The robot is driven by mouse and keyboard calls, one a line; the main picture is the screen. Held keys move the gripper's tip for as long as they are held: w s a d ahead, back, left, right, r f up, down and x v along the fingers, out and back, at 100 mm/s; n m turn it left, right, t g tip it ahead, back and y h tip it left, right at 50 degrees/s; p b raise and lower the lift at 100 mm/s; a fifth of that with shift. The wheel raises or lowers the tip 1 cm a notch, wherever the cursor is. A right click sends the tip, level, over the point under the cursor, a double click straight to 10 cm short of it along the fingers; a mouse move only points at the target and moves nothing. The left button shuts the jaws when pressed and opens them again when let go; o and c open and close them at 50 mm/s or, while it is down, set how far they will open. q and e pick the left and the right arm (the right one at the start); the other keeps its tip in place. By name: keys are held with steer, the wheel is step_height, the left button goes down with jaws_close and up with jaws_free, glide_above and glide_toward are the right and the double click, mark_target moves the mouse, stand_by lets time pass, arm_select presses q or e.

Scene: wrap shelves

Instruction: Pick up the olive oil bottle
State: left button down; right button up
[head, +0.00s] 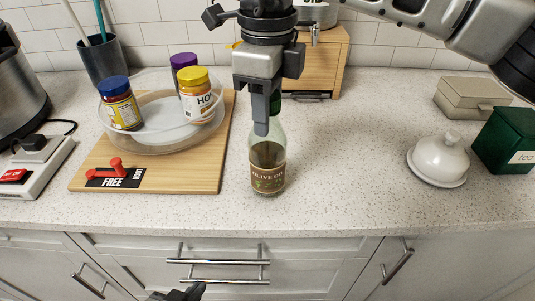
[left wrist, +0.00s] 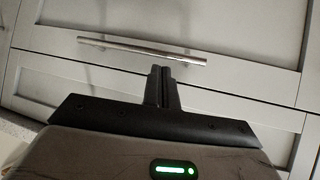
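The olive oil bottle (head: 268,165) stands upright on the counter, near its front edge, in the head view. It is clear glass with dark contents, a brown label and a dark green top. My right gripper (head: 262,128) points down at the bottle's neck and covers part of it. Only one finger shows clearly, so I cannot tell whether it is open, or around or just in front of the neck. My left gripper (head: 178,292) is low in front of the drawers. In the left wrist view its fingers (left wrist: 162,72) are together, with nothing between them.
A wooden board (head: 205,178) left of the bottle bears a clear round tray (head: 150,143) with several jars. A white lidded dish (head: 439,158) and a green tea box (head: 508,142) stand at the right. A wooden box (head: 322,70) is behind. The counter right of the bottle is clear.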

jaws_close()
steer(key=shift+r, duration=0.1)
